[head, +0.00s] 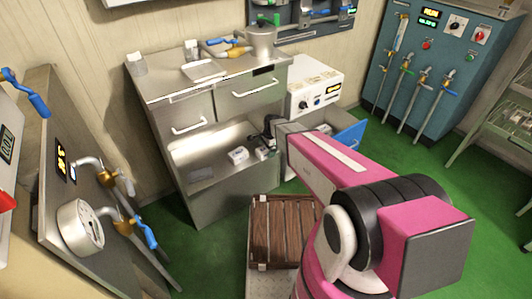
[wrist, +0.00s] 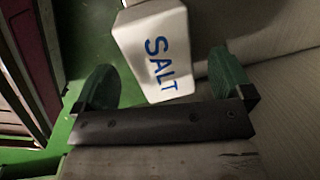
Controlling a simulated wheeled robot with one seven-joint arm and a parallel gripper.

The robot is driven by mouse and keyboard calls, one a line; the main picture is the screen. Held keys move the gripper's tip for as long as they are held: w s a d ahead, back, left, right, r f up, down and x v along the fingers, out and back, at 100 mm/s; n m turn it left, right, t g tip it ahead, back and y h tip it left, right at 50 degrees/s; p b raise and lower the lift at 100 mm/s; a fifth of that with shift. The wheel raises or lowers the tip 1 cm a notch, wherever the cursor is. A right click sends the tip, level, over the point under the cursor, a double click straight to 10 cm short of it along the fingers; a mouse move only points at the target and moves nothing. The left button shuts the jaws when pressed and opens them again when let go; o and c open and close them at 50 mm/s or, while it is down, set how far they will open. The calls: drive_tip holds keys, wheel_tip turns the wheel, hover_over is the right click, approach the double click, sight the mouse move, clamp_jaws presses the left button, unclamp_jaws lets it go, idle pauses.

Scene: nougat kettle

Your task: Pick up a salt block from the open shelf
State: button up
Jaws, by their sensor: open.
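A white salt block (wrist: 155,48) with blue "SALT" lettering fills the top middle of the wrist view. My gripper (wrist: 162,62) is open, with one green finger on each side of the block's near part. I see gaps between the block and both fingers, and I cannot tell how deep it lies between them. In the head view, my gripper (head: 268,142) is at the right end of the open shelf (head: 205,150) of the metal cabinet. A white block (head: 238,155) lies on that shelf just left of my gripper. Another small pale block (head: 262,153) is partly hidden beneath my gripper.
A metal pot (head: 262,40) and a tray (head: 204,69) stand on the cabinet top. A white box with knobs (head: 315,85) and an open blue drawer (head: 350,136) are right of the shelf. A wooden crate (head: 285,228) stands in front.

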drive_tip(key=shift+w+a+f, duration=0.1)
drive_tip(key=shift+a+f, duration=0.05)
drive_tip(key=shift+f, duration=0.5)
drive_tip(key=shift+a+f, duration=0.1)
drive_tip(key=shift+f, duration=0.5)
drive_tip(key=shift+c, duration=0.3)
drive_tip(key=c, duration=1.3)
